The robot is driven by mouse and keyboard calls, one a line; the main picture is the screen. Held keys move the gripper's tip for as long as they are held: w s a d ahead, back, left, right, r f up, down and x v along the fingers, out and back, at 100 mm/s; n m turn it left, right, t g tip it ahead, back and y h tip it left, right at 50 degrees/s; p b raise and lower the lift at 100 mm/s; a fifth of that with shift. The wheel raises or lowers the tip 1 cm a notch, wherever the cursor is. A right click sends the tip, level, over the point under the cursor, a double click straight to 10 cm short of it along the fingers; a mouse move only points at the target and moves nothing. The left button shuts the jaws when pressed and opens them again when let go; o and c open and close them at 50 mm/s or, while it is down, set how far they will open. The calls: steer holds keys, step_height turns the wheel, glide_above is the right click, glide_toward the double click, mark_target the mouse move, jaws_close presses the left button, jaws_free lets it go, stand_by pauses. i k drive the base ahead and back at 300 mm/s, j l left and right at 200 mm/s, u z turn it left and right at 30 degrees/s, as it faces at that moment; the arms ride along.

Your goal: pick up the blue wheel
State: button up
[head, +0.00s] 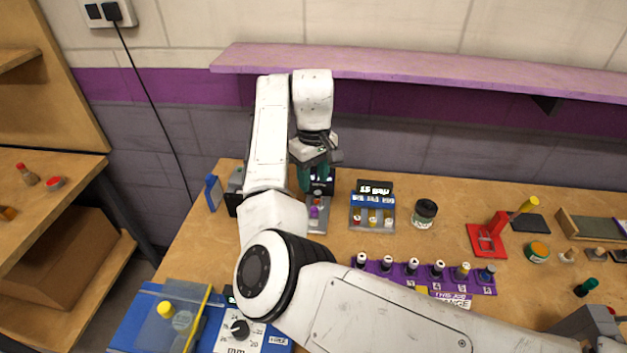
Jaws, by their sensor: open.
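My gripper (314,180) is at the back left of the workbench, pointing down, with its teal fingers apart. It is over the far end of a narrow grey track (317,222), which holds small red and purple pieces. No blue wheel can be made out for certain; the gripper and arm cover part of the track. Right of the gripper, a second grey holder (372,228) with a blue block and a dark sign carries small coloured pieces, too small to identify. I see nothing between the fingers.
A purple rack (428,281) of several numbered bottles stands in front. A dark jar (424,213) and a red stand (487,240) are to the right. A blue case (138,318) and a dial box (245,335) lie front left. A purple shelf (420,75) overhangs the back.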

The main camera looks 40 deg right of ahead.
mark_target(484, 276)
steer(key=k+j, duration=0.15)
steer(key=k, duration=0.35)
steer(key=k+j, duration=0.1)
steer(key=k, duration=0.4)
steer(key=k+j, duration=0.15)
steer(key=k, duration=0.35)
